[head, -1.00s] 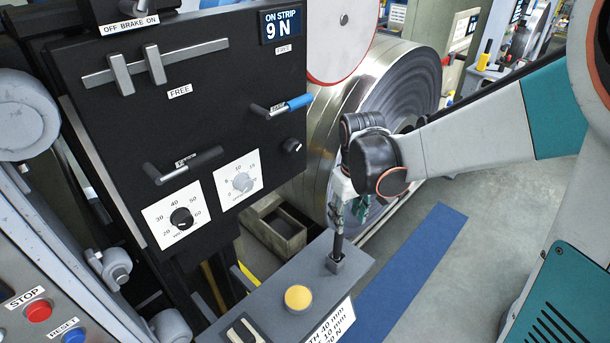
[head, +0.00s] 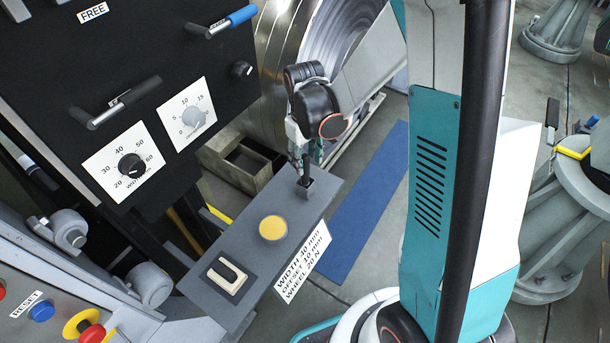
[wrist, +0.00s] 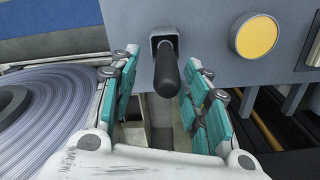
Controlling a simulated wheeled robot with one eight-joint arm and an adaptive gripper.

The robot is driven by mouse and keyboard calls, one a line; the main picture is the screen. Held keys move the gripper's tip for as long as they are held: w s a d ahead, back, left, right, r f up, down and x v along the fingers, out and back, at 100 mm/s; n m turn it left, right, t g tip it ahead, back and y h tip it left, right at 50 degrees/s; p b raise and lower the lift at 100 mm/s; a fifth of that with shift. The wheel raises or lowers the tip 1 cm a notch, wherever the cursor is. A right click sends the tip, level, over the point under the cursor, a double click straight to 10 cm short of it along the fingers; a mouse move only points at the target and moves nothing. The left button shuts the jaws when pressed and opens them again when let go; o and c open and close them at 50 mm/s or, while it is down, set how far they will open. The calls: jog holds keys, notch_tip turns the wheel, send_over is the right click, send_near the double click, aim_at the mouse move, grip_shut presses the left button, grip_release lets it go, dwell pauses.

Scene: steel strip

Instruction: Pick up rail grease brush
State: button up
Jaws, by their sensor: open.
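No thing in view can be clearly told as the rail grease brush. A black upright handle (wrist: 167,72) stands in a square socket at the end of the grey console, between my open fingers in the wrist view. It also shows below my gripper in the head view (head: 306,168). I cannot tell whether it is a lever or the brush. My gripper (head: 304,155) is open around this handle; in the wrist view its teal pads (wrist: 160,105) stand apart on both sides of it. Another upright dark-handled tool (head: 552,112) stands by a yellow bracket on a grey pedestal at the far right.
The grey console (head: 240,265) bears a yellow button (head: 273,228) and a rocker switch (head: 227,276). A black control panel (head: 110,60) stands at the left. A steel coil (head: 345,40) is behind my gripper. A blue floor strip (head: 365,200) and open floor lie to the right.

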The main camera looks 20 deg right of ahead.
aim_at(305, 171)
jog(key=f, duration=0.1)
jog(key=f+b, duration=0.1)
jog(key=f, duration=0.1)
jog(key=f+b, duration=0.1)
jog(key=f, duration=0.1)
jog(key=shift+s+a, duration=0.2)
jog(key=shift+s, duration=0.1)
grip_shut()
